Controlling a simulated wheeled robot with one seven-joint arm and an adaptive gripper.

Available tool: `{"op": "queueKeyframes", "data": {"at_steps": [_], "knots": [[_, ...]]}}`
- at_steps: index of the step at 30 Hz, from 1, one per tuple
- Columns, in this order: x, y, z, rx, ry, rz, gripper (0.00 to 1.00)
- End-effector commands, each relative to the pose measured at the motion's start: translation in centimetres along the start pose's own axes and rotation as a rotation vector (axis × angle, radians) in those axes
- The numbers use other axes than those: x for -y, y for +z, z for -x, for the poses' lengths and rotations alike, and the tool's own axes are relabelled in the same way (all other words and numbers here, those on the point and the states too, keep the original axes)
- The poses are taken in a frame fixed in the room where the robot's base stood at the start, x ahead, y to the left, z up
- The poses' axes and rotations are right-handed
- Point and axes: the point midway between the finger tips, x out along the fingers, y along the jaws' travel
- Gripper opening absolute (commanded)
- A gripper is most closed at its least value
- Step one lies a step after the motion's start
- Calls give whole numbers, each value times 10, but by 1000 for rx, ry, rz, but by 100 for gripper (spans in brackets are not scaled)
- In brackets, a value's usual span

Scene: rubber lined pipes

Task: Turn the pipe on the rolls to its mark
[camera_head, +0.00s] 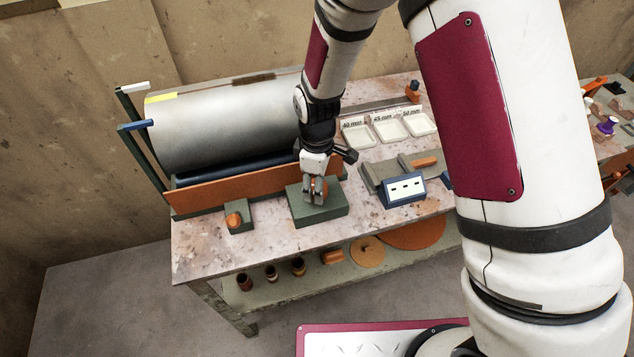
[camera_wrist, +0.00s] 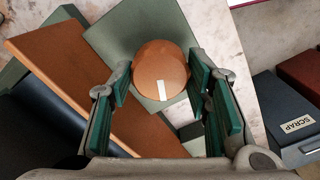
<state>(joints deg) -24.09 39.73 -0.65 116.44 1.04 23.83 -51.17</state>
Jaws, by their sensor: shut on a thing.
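The grey pipe (camera_head: 230,125) lies on its side on a dark blue roll (camera_head: 235,168) behind an orange board (camera_head: 225,190). A yellow mark (camera_head: 161,98) shows on its upper left rim. A blue-tipped pointer (camera_head: 135,126) and a white-tipped pointer (camera_head: 134,87) stand on green posts beside that end. My gripper (camera_head: 316,192) points down at a green box (camera_head: 322,212) before the board. In the wrist view, its green-padded fingers are shut on a round orange knob (camera_wrist: 160,65) with a white line. My arm hides the pipe's right end.
A smaller green block with an orange knob (camera_head: 234,220) sits left of the box. White trays (camera_head: 391,127), a blue panel (camera_head: 404,190) and a grey fixture stand to the right. The wrist view shows a SCRAP bin (camera_wrist: 290,118). The bench's front left is clear.

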Motion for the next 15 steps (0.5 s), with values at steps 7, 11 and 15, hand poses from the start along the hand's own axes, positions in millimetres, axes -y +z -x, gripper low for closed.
{"op": "queueKeyframes", "data": {"at_steps": [7,11,15], "knots": [[0,0,0,0,0,-30,16],[0,0,0,1,0,-83,16],[0,0,0,1,0,-176,16]]}}
